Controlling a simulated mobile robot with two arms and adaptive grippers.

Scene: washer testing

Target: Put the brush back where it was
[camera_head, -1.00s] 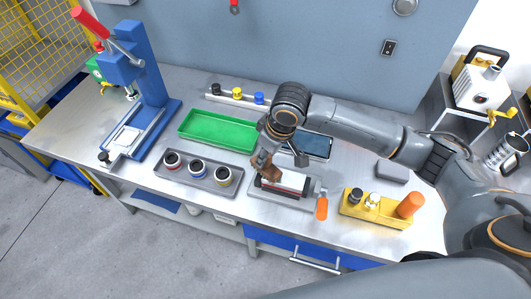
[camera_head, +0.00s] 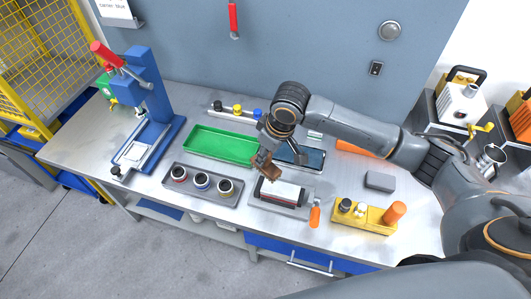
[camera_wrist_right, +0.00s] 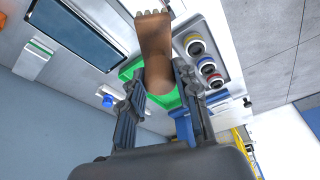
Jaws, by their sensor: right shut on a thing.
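The brush (camera_head: 268,168) is brown, with a wide flat head and short pale bristles at its end. My right gripper (camera_head: 272,152) is shut on its handle and holds it over the table, just behind the grey tray with the roller. The right wrist view shows the brush (camera_wrist_right: 156,45) between the two fingers (camera_wrist_right: 158,92), its bristle end pointing away from the gripper. The grey tray (camera_head: 259,202) holds a dark-ended white roller (camera_head: 283,193). I cannot tell which spot the brush came from. My left gripper is not in view.
A green tray (camera_head: 225,148) and a dark blue flat pad (camera_head: 312,160) lie behind. A rack with three cups (camera_head: 178,196) stands left, an orange-handled tool (camera_head: 315,215) and yellow holder (camera_head: 368,224) right. A grey block (camera_head: 380,181) and a blue press (camera_head: 150,95) also stand there.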

